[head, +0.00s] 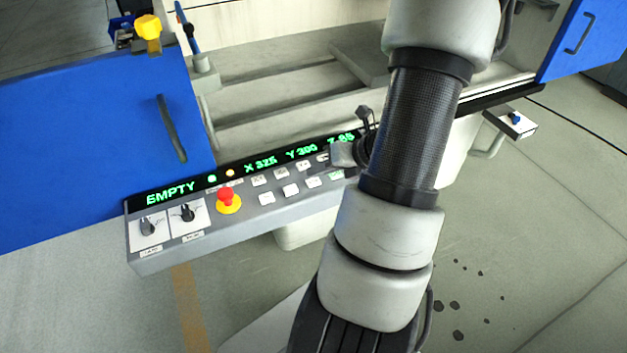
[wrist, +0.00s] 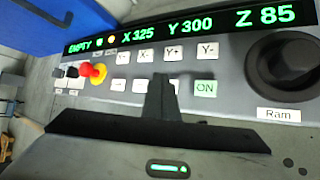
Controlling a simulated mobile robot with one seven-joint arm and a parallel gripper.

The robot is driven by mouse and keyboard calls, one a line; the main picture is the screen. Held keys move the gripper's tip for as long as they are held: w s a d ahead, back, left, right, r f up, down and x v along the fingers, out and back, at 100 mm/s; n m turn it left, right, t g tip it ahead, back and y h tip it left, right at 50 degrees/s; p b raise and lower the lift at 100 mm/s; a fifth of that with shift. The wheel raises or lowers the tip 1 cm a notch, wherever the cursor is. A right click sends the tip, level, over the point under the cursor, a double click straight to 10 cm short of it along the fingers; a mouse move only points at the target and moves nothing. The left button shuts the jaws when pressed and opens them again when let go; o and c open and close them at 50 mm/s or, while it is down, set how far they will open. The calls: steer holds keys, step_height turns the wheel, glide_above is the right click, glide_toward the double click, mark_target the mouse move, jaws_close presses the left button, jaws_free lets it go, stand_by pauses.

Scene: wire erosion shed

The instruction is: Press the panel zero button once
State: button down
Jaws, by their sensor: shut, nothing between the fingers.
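The machine's control panel (head: 167,251) shows in the head view, left of my arm; in the wrist view it (wrist: 222,112) fills the upper part. Its pale buttons stand in two rows. The upper row includes a Y+ button (wrist: 174,53) and a Y- button (wrist: 208,50). The lower row has pale buttons (wrist: 118,86) and a greenish ON button (wrist: 206,87). No zero label is readable, so I cannot tell which is the zero button. My gripper (wrist: 161,79) is shut and empty, its fingertips over the lower row, partly covering a button left of ON. I cannot tell whether they touch.
A red emergency stop (head: 226,197) on a yellow base and two black knobs stand left of the buttons. A large black Ram knob (wrist: 289,68) is on the right. The display (wrist: 142,37) reads EMPTY, X 325, Y 300, Z 85. A blue door (head: 85,150) stands behind the panel.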

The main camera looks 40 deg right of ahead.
mark_target(318, 183)
steer(key=shift+f, duration=0.15)
steer(key=shift+f+b, duration=0.3)
steer(key=shift+f+b, duration=0.3)
steer(key=shift+f, duration=0.1)
stand_by(0.7)
steer(key=shift+r, duration=0.1)
steer(key=shift+r+p, duration=0.75)
steer(key=shift+p, duration=0.05)
step_height(318, 183, up, 5)
steer(key=p, duration=0.4)
steer(key=shift+p, duration=0.3)
stand_by(0.6)
